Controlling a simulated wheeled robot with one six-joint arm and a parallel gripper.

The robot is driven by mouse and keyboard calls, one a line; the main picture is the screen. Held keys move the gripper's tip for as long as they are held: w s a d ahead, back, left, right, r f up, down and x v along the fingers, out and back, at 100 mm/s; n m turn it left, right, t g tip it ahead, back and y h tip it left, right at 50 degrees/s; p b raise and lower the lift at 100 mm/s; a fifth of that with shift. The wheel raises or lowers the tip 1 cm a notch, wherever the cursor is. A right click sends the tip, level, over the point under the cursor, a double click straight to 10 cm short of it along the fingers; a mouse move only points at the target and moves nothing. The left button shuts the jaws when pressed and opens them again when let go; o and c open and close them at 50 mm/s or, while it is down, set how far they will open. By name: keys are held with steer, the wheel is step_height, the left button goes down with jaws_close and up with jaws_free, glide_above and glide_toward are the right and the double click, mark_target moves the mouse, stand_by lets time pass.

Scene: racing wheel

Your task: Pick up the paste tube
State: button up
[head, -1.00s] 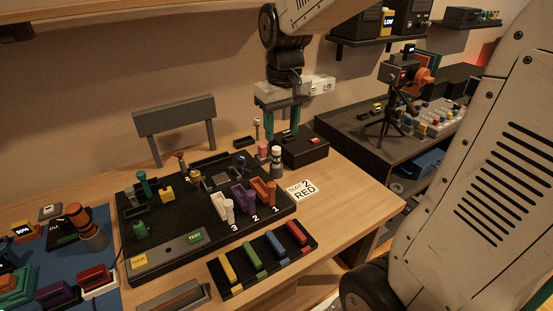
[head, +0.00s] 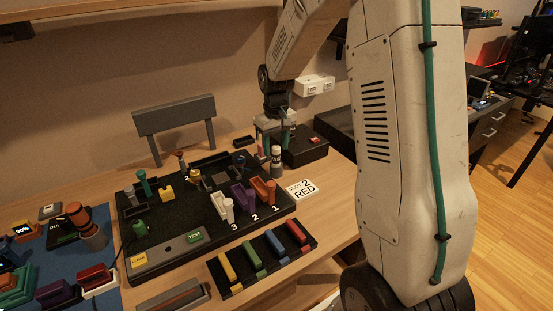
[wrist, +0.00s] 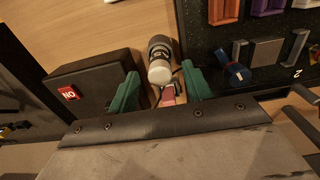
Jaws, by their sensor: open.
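My gripper (head: 273,140) is open and points down at the back right of the workbench, beside the black tray. In the wrist view its two green fingers (wrist: 161,88) are apart. A small pinkish-red piece (wrist: 168,96) shows between them, partly hidden by the gripper; it may be the paste tube, but I cannot tell for certain. No grip on anything shows.
A black box with a red label (wrist: 68,93) is close to the left finger in the wrist view. The black tray (head: 180,235) holds several coloured parts. A white card (head: 302,189) lies in front of the bottle. A slotted rack (head: 263,258) stands nearer the front.

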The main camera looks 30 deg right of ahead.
steer(key=shift+f, duration=0.8)
jaws_close()
